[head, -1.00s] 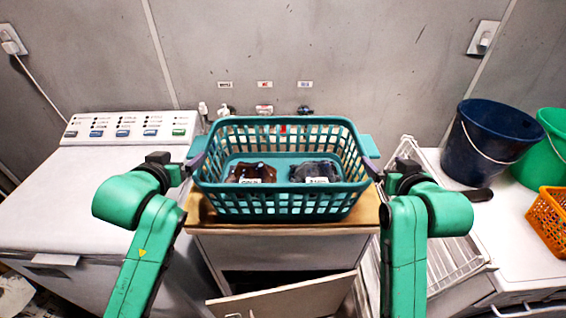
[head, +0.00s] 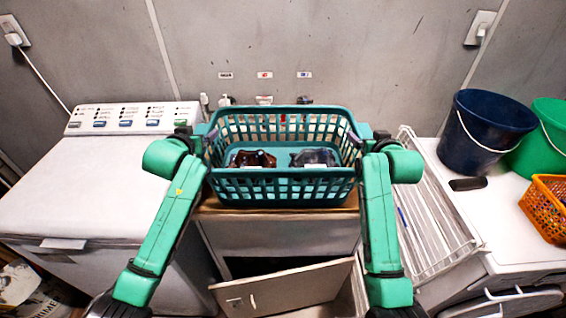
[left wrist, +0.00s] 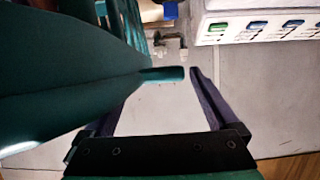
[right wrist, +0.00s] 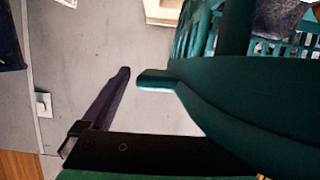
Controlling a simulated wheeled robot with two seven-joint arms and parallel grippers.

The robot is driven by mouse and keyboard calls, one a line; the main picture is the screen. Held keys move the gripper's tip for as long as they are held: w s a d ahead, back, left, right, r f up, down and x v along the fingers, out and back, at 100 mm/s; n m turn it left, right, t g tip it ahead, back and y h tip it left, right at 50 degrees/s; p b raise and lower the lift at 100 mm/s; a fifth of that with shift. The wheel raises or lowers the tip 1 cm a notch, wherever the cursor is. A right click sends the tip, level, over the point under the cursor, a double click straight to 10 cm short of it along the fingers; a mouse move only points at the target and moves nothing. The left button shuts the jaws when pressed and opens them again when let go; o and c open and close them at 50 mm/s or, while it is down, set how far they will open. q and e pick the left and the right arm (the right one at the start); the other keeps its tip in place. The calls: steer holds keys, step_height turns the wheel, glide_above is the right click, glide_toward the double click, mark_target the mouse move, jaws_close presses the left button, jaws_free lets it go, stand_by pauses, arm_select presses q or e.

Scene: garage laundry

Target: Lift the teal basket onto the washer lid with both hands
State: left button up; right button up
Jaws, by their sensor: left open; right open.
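The teal basket (head: 281,190) stands upright on the wooden top of a small cabinet and holds a brown item (head: 253,159) and a dark grey item (head: 313,157). The washer lid (head: 75,200) is shut and bare, at the left. My left gripper (head: 203,137) is open at the basket's left handle, which hides one finger in the left wrist view. My right gripper (head: 358,138) is open at the right handle; the right wrist view shows one finger (right wrist: 122,76), the other hidden behind the handle (right wrist: 215,95). I cannot tell whether the fingers touch the handles.
The cabinet (head: 275,238) has its door (head: 285,292) hanging open at the front. A white wire rack (head: 432,220) leans to its right. A blue bucket (head: 480,135), a green bucket (head: 543,150) and an orange basket (head: 548,210) stand on the white surface at right.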

arm_select(q)
steer(key=shift+x, duration=1.1)
arm_select(e)
steer(key=shift+x, duration=1.15)
steer(key=shift+s, duration=0.1)
arm_select(q)
steer(key=shift+s, duration=0.15)
arm_select(e)
steer(key=shift+s+r, duration=0.1)
arm_select(q)
jaws_close()
arm_select(e)
jaws_close()
